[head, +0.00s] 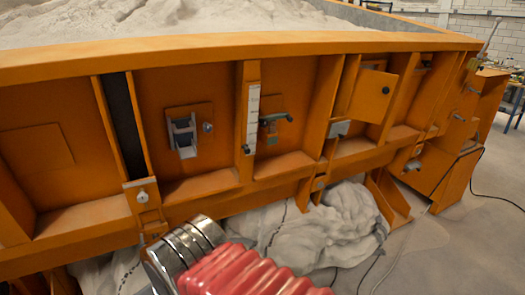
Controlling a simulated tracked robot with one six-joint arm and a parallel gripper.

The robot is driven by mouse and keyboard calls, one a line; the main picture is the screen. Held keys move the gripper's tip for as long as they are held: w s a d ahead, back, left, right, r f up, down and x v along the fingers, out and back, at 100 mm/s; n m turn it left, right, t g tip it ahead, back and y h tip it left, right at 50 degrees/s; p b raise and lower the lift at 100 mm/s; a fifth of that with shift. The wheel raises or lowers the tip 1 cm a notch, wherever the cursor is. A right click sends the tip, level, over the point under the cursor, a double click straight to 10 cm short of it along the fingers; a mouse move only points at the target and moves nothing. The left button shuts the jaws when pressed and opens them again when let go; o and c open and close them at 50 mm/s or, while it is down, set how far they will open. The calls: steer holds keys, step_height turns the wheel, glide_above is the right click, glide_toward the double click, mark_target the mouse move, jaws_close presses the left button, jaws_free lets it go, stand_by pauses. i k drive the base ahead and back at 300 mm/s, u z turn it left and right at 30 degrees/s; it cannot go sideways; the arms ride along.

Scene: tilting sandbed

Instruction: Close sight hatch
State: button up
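The orange side wall of the sandbed runs across the head view. No gripper fingers show in this view, so I cannot tell where my gripper is relative to the door.
A grey latch block (339,128) sits below the door. A red ribbed sleeve with metal rings fills the bottom middle. Floor at right is open, with cables.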

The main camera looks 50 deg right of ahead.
mark_target(372, 91)
steer(key=z, duration=1)
steer(key=k, duration=1)
steer(key=z, duration=0.3)
steer(key=i, duration=1)
steer(key=u, duration=0.05)
